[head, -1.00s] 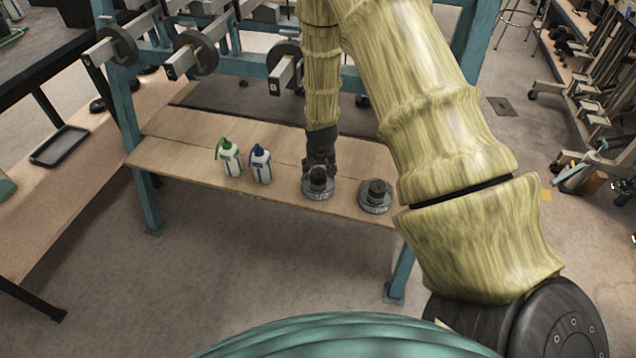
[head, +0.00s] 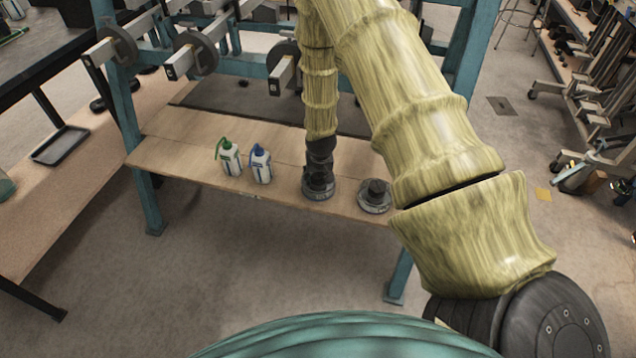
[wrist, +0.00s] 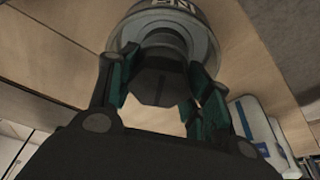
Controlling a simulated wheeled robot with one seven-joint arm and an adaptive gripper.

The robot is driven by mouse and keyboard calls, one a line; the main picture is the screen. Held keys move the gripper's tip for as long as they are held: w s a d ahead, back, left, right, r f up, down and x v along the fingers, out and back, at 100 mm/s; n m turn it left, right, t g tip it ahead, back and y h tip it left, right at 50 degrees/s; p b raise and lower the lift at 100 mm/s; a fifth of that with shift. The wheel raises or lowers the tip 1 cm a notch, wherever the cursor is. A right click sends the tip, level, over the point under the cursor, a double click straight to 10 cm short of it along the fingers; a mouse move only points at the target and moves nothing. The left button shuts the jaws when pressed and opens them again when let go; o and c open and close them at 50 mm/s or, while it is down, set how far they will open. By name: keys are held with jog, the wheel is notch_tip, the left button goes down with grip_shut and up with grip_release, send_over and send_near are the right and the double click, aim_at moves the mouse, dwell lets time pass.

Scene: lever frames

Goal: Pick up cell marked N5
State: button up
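A dark grey round cell (head: 318,190) with a wide base stands upright on the wooden shelf. Its top is hidden by my gripper (head: 318,162) in the head view. In the wrist view the cell (wrist: 165,25) shows a light upside-down marking on its rim, cut by the frame edge; an N is readable. My gripper's two green-padded fingers (wrist: 163,88) stand on either side of its dark knob, very near it. I cannot tell whether both pads press on it. A second, similar cell (head: 375,197) stands just to the right; its marking is unreadable.
Two white bottles, one green-topped (head: 229,160) and one blue-topped (head: 261,166), stand to the left on the same shelf (head: 180,150). Teal posts (head: 122,120) and bars with dark discs (head: 195,52) frame the shelf. A black tray (head: 60,147) lies on the left bench.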

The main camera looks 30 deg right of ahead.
grip_shut()
jog(key=shift+w+r, duration=0.1)
jog(key=shift+r, duration=0.05)
